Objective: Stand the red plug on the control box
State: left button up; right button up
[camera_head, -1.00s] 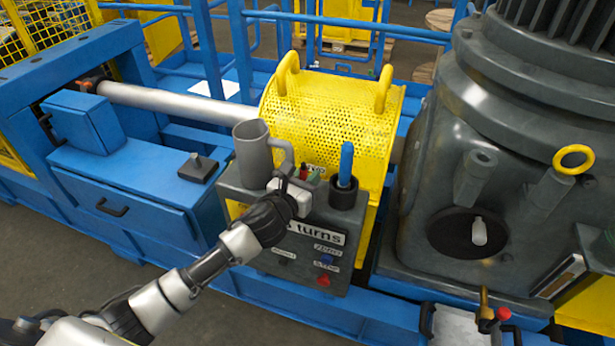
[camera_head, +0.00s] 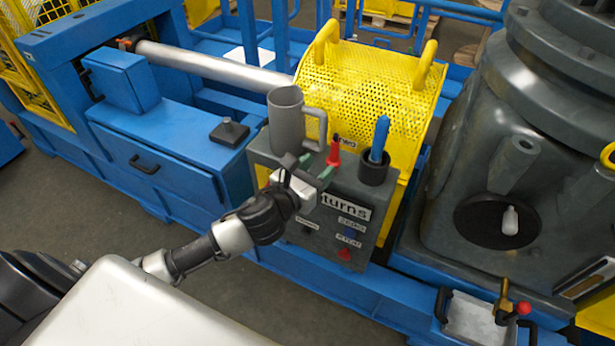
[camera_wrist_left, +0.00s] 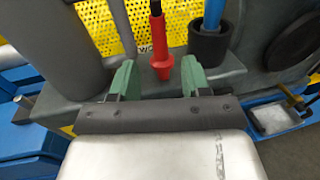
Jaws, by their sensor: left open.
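The red plug (camera_head: 333,153) stands upright on top of the grey control box (camera_head: 345,197), between a grey mug and a dark cup. It also shows in the left wrist view (camera_wrist_left: 161,58), with a wide red lower part and a dark thin tip. Its base appears to rest on the box top. My left gripper (camera_head: 315,168) is open, in front of the plug at the box's front top edge. In the left wrist view its green fingers (camera_wrist_left: 159,78) are spread to either side of the plug's line, with clear gaps. My right gripper is not in view.
The grey mug (camera_head: 287,122) stands left of the plug, close to my left gripper. The dark cup (camera_head: 375,167) holding a blue-handled tool (camera_head: 380,138) stands to its right. A yellow perforated guard (camera_head: 370,80) rises behind the box.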

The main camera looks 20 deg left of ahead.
pick_arm(q)
jog(key=shift+v, duration=1.75)
jog(key=s+a+f+n+g+y, duration=0.1)
jog(key=a+f+n+g+y, duration=0.15)
jog(key=f+n, duration=0.65)
jog(key=a+f+n+g+y, duration=0.1)
jog(key=a+f+n+g, duration=0.25)
jog(key=f, duration=1.05)
jog(key=s+a+f+n+g, duration=0.25)
jog(key=s+f+n, duration=0.7)
jog(key=f, duration=0.55)
jog(key=s+d+f+n+g, duration=0.1)
jog(key=s+f+n, duration=0.3)
jog(key=s, duration=0.5)
jog(key=s+d+f+n+g, duration=0.2)
jog(key=s+f+n+g, duration=0.2)
jog(key=s, duration=0.6)
jog(key=s+d+f+n+g, duration=0.2)
jog(key=s+f+n, duration=0.4)
jog(key=s, duration=0.4)
jog(key=shift+d+f, duration=0.15)
jog(key=shift+f, duration=0.4)
